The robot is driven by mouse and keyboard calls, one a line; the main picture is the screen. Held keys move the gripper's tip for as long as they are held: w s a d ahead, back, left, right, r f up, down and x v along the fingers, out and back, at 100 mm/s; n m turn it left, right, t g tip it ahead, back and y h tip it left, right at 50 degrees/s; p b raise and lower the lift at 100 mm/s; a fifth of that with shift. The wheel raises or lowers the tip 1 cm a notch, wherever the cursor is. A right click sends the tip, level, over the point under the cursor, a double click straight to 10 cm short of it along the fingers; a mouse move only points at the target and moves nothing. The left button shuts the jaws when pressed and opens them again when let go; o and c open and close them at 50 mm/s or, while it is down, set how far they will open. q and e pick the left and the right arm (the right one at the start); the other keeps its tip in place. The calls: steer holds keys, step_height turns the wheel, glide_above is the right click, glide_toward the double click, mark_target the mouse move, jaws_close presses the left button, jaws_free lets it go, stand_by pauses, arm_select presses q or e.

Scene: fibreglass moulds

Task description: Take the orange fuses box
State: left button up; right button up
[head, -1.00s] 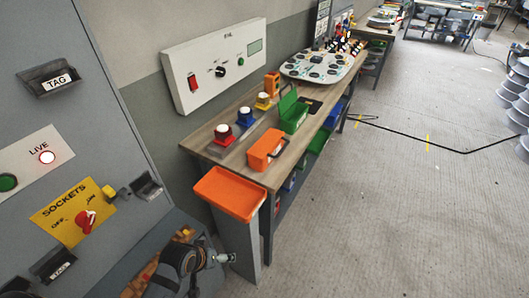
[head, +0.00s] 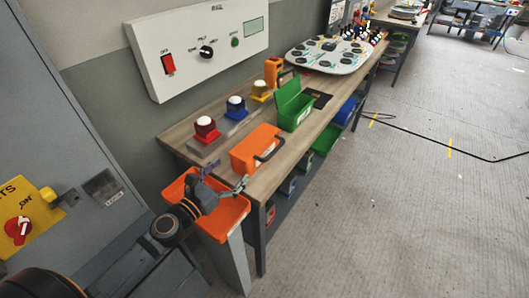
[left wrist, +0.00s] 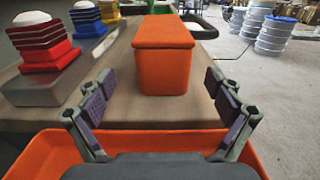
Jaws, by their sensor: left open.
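The orange fuses box (head: 254,149) sits closed on the near end of the wooden bench, with a dark handle on its right side. In the left wrist view the orange box (left wrist: 163,62) stands straight ahead, between and beyond my fingers. My left gripper (head: 243,185) is over the orange tray at the bench's end, just short of the box. In the left wrist view my left gripper (left wrist: 161,110) is open, with nothing between its fingers. My right gripper is not in view.
The orange tray (head: 236,222) stands in front of the bench (head: 180,139). Red (head: 206,129), blue (head: 236,107) and yellow button units stand left of the box. An open green box (head: 294,108) is behind it.

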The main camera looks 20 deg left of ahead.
mark_target(237, 163)
arm_select(q)
steer(key=shift+a+r+p, duration=0.2)
steer(key=shift+r+p, duration=0.45)
steer(key=shift+p, duration=0.25)
steer(key=shift+w+d+p, duration=0.3)
steer(key=shift+w+p, duration=0.3)
steer(key=x, duration=0.1)
steer(key=p+x, duration=0.1)
steer(key=x, duration=0.1)
steer(key=shift+d+f, duration=0.1)
steer(key=shift+f, duration=0.2)
steer(key=shift+w+d+f, duration=0.15)
steer(key=shift+w+f, duration=0.05)
steer(key=shift+w+r, duration=0.15)
steer(key=p+x, duration=0.1)
steer(key=x, duration=0.3)
steer(key=shift+d+r+p, duration=0.1)
steer(key=shift+d+p, duration=0.1)
steer(key=shift+p, duration=0.1)
steer(key=shift+w+d, duration=0.15)
steer(key=shift+w, duration=0.2)
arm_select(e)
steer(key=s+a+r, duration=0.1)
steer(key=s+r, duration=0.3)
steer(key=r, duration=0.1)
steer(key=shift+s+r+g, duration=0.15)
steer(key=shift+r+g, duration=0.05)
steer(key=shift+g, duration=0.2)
